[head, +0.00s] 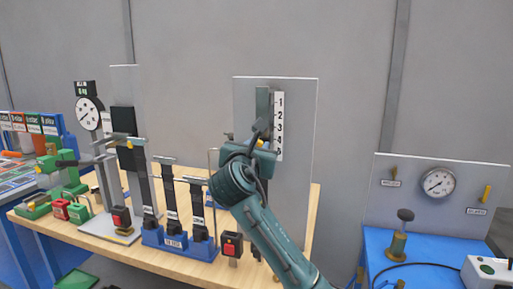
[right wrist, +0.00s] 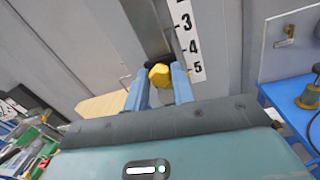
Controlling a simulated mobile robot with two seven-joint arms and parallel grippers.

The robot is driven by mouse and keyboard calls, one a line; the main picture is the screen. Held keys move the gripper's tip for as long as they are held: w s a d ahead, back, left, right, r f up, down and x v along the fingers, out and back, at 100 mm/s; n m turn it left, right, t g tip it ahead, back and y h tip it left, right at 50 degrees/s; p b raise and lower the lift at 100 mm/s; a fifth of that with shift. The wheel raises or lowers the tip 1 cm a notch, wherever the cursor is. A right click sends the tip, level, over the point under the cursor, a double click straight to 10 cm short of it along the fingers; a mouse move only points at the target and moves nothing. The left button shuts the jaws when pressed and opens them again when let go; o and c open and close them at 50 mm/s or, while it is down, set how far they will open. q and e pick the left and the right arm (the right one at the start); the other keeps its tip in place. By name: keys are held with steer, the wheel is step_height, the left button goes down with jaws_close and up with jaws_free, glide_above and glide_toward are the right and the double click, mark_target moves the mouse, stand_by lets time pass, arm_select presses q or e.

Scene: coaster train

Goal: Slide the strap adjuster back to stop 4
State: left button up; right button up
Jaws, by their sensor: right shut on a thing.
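The strap adjuster shows in the right wrist view as a yellow knob (right wrist: 159,75) in front of a dark vertical rail. The rail (head: 262,102) stands on a pale upright panel in the head view, with a white number scale (head: 280,120) beside it, running from 1 at the top to 5 at the bottom. My right gripper (right wrist: 161,86) is shut on the knob, its two blue fingers on either side. In the right wrist view the knob appears roughly level with the 5; the angle makes the exact stop hard to tell. In the head view my right gripper hides the knob.
On the wooden bench (head: 75,236) left of the panel stand a blue stand with black straps (head: 170,205), a red-button box (head: 232,246) and a dial gauge (head: 88,113). A blue table with a pressure gauge (head: 438,182) is at right.

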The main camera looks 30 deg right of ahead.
jaws_close()
steer(key=shift+r, duration=0.1)
steer(key=shift+r, duration=1.6)
steer(key=o, duration=0.8)
jaws_free()
steer(key=shift+c, duration=0.2)
steer(key=shift+o, duration=0.3)
steer(key=shift+f, duration=0.1)
steer(key=b+v, duration=0.2)
steer(key=v, duration=1.1)
